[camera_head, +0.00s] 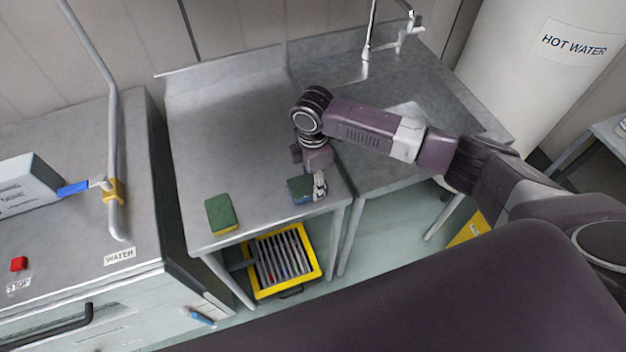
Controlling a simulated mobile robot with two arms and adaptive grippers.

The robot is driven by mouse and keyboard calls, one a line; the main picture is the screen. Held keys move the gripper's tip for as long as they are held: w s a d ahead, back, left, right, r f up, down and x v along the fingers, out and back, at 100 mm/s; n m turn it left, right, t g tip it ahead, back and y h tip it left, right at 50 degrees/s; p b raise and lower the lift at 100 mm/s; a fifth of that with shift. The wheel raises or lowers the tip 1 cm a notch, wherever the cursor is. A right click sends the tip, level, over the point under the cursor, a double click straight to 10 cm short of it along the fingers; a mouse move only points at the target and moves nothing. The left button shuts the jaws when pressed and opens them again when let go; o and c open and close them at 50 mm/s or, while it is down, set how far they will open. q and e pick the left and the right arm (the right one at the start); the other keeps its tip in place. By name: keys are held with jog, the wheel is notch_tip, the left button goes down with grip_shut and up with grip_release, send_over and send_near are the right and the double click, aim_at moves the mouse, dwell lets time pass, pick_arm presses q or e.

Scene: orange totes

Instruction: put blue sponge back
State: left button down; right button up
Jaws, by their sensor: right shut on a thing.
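The blue sponge (299,190), with a dark green side showing, is at the front right of the left steel table (240,130). My right gripper (319,187) is shut on it at its right side. The sponge is at or just above the tabletop; I cannot tell whether it touches. A second sponge (220,213), green on top and yellow below, lies flat near the table's front left edge. My left gripper is not in view.
A steel sink (400,110) with a tap (367,50) adjoins on the right. A yellow-rimmed crate (262,291) is below the table's front edge. A metal cabinet (60,150) with a pipe stands left. The middle of the table is clear.

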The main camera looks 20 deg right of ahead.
jog(key=shift+f, duration=0.15)
jog(key=o, duration=1.1)
notch_tip(320, 180, up, 12)
jog(key=b, duration=0.3)
jog(key=shift+r, duration=0.2)
